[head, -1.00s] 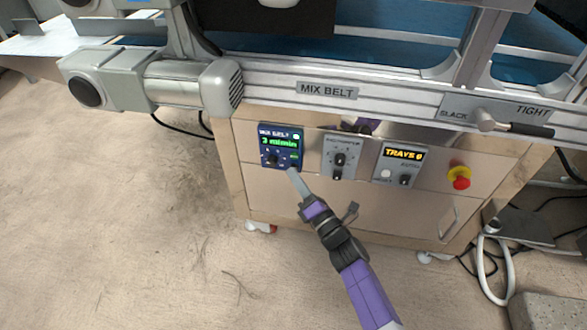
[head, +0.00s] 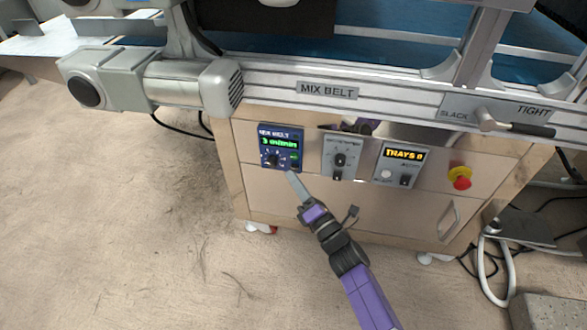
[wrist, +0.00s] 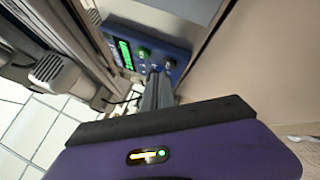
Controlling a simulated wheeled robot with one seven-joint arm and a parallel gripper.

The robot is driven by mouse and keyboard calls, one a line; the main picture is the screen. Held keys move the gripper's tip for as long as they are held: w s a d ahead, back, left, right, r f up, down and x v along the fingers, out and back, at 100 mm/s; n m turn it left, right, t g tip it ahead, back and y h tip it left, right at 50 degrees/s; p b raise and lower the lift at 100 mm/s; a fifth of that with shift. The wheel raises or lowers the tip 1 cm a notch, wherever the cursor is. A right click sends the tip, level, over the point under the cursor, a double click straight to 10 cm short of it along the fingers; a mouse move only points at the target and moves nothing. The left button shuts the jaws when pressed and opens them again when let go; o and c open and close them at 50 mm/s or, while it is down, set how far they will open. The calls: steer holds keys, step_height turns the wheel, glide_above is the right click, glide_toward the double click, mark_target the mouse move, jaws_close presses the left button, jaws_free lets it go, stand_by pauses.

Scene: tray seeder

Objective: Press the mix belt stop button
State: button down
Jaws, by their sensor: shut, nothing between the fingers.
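The blue MIX BELT control panel (head: 271,162) is on the front of the wooden cabinet, with a green "3 m/min" readout and a dark dial. Small buttons sit on its right side, but their labels are too small to tell which is stop. The panel also shows in the wrist view (wrist: 174,50). My gripper (head: 290,173) is shut and empty, its fingertips at the panel's lower right edge. In the wrist view the closed fingers (wrist: 158,78) point at the panel's lower part. I cannot tell whether they touch it.
To the right are a grey panel with knobs (head: 341,156), a TRAYS panel (head: 401,165) and a red emergency button on yellow (head: 460,177). The MIX BELT rail (head: 327,90) and a grey motor (head: 190,84) overhang above. Open floor lies left of the cabinet.

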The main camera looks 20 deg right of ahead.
steer(key=s+a+b, duration=0.1)
steer(key=s+a, duration=0.2)
steer(key=s, duration=0.2)
steer(key=shift+a, duration=0.25)
stand_by(0.3)
steer(key=shift+w, duration=0.1)
stand_by(0.6)
